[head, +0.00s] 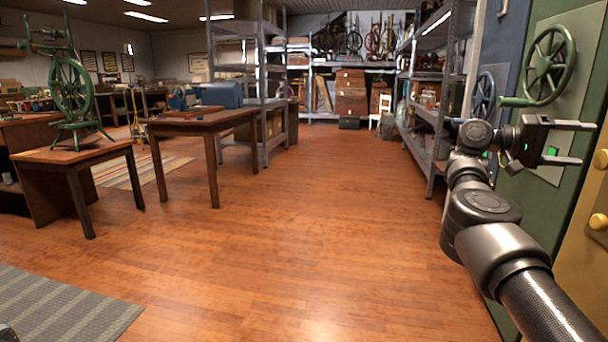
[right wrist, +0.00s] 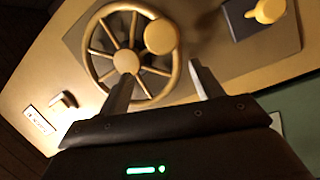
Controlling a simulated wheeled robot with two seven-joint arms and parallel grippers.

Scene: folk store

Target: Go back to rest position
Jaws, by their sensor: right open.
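My right gripper (head: 578,143) is raised at the right side of the head view, with its two fingers spread and nothing between them. It is in front of the green cabinet panel. In the right wrist view the open fingers (right wrist: 162,82) point toward a yellow panel (right wrist: 205,40) with a yellow handwheel (right wrist: 127,62). I cannot tell from this view whether a finger touches the wheel. My left gripper is not in view; only a small dark piece shows at the bottom left corner of the head view.
A green panel with a green handwheel (head: 550,66) and a yellow panel (head: 585,250) stand close on the right. A blue handwheel (head: 484,97) is farther back. Wooden tables (head: 205,122) stand left, one bearing a green spinning wheel (head: 70,88). The middle floor (head: 300,220) is clear.

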